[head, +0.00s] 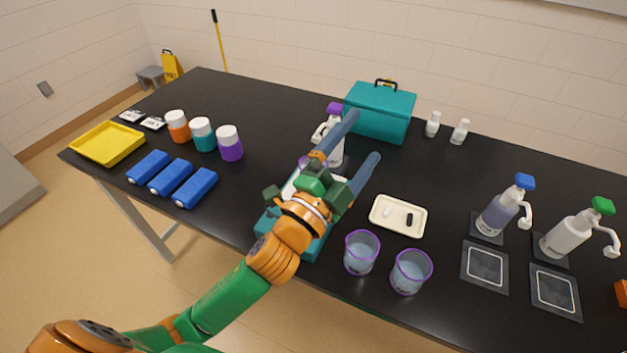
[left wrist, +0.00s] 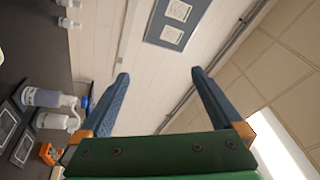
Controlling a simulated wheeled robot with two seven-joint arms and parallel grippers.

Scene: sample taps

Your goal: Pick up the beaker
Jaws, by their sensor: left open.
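Two clear beakers with purple rims stand at the table's front edge, a left one (head: 361,253) and a right one (head: 410,272). A third purple rim (head: 311,161) shows partly behind my left gripper; I cannot tell its full shape. My left gripper (head: 365,136) is open and empty above the middle of the table, pointing away from me, up and left of the two front beakers. In the left wrist view its open fingers (left wrist: 160,76) frame only the wall. A teal base (head: 268,222) under my gripper is mostly hidden. My right gripper is out of view.
A cream tray (head: 376,220) with small items lies behind the front beakers. Pump bottles (head: 497,216) with dark pads stand at right. A teal case (head: 380,112) is at the back. Blue items (head: 171,177), lidded jars (head: 203,135) and a yellow tray (head: 108,143) are at left.

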